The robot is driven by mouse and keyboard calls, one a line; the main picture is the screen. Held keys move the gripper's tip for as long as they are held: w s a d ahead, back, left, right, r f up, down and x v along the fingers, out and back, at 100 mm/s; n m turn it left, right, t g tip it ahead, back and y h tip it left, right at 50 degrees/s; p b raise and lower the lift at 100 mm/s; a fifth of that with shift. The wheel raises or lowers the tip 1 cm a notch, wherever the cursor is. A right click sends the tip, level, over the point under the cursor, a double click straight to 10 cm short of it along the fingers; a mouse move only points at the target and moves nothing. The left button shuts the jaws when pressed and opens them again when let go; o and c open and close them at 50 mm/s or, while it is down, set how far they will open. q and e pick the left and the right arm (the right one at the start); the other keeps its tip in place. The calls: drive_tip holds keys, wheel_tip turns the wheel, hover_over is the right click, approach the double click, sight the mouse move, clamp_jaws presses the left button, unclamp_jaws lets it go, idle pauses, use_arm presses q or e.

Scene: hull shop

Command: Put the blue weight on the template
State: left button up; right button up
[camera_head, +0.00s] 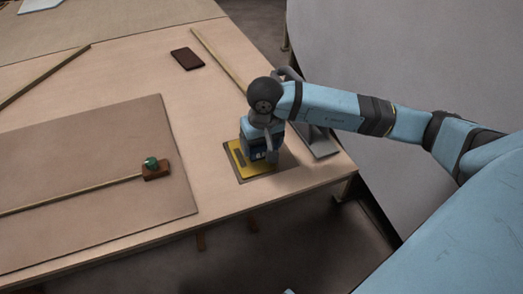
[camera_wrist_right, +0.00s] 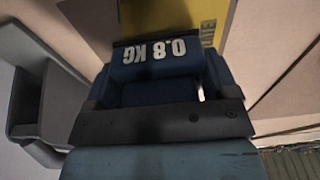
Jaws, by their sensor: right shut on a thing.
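The blue weight (camera_head: 251,151) is over the yellow template (camera_head: 233,157) near the table's front right corner. My right gripper (camera_head: 268,148) is shut on it from above. In the right wrist view the blue weight (camera_wrist_right: 165,52) shows white "0.8 KG" lettering between the gripper's parts, with the yellow template (camera_wrist_right: 140,18) just beyond it. I cannot tell whether the weight's underside touches the template, since gripper and weight hide that spot. My left gripper is not in view.
A large brown board (camera_head: 90,150) carries a small wooden block with a green knob (camera_head: 152,165). A dark brown slab (camera_head: 187,59) and thin wooden strips lie farther back.

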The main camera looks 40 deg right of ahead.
sight(264, 147)
drive_tip(key=shift+f, duration=1.15)
use_arm(q)
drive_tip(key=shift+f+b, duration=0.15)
drive_tip(key=shift+b, duration=0.15)
use_arm(e)
drive_tip(key=shift+f, duration=0.15)
drive_tip(key=o, duration=1.4)
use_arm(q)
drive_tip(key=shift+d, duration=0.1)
use_arm(e)
drive_tip(key=shift+r+p, duration=0.25)
drive_tip(key=shift+p, duration=0.05)
drive_tip(key=r, duration=0.4)
drive_tip(key=s+r+p, duration=0.1)
drive_tip(key=r, duration=0.6)
drive_tip(key=shift+s+a+r+p, duration=0.15)
drive_tip(key=shift+s+r+p, duration=0.05)
drive_tip(key=shift+r+p, duration=0.2)
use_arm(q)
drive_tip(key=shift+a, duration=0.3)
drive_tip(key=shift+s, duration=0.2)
use_arm(e)
drive_tip(key=shift+s+f, duration=0.1)
drive_tip(key=shift+f, duration=0.05)
